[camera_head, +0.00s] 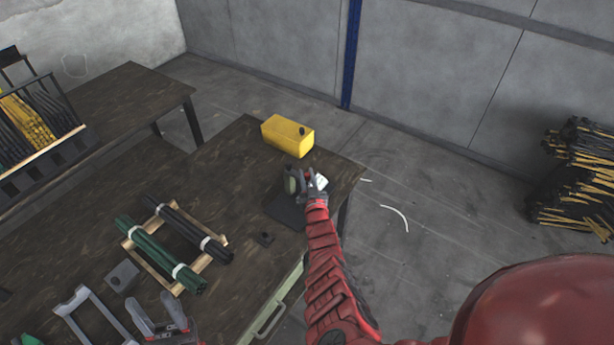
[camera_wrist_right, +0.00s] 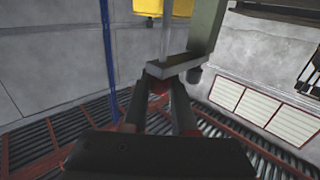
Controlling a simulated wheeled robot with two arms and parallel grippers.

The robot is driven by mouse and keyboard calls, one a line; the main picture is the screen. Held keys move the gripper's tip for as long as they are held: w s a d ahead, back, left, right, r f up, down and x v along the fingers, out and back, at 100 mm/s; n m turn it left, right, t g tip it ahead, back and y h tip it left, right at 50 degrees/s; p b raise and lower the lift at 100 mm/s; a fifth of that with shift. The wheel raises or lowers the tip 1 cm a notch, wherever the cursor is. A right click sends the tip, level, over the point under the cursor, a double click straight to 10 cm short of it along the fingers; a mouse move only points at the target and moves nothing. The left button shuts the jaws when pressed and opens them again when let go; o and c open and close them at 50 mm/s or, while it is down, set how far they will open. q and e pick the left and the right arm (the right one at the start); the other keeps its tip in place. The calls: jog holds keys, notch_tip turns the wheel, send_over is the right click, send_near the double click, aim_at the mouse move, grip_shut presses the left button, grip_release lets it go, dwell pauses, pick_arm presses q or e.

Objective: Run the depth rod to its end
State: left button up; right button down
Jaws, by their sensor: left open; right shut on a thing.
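The press (camera_head: 291,183) stands on a dark base plate (camera_head: 285,210) near the right end of the dark table. In the right wrist view it shows a grey-green body (camera_wrist_right: 207,30), a thin vertical rod (camera_wrist_right: 164,35) and a metal crosspiece (camera_wrist_right: 174,68). My right gripper (camera_head: 317,184) is at the press. Whether this piece belongs to the rod is partly hidden. My left gripper (camera_head: 158,316) is open and empty, low at the left.
A yellow box (camera_head: 287,135) stands behind the press. Green and black rod bundles (camera_head: 160,255) lie on a wooden rack (camera_head: 203,262) at the left. A grey block (camera_head: 122,277) and a grey frame (camera_head: 90,315) lie nearer.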

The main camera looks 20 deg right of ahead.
aim_at(307, 174)
jog(key=shift+r, duration=0.1)
notch_tip(307, 174, up, 3)
jog(key=p, duration=0.4)
jog(key=shift+r, duration=0.2)
jog(key=shift+w+f, duration=0.1)
jog(key=shift+f, duration=0.05)
jog(key=c, duration=1.1)
grip_release()
jog(key=o, duration=0.4)
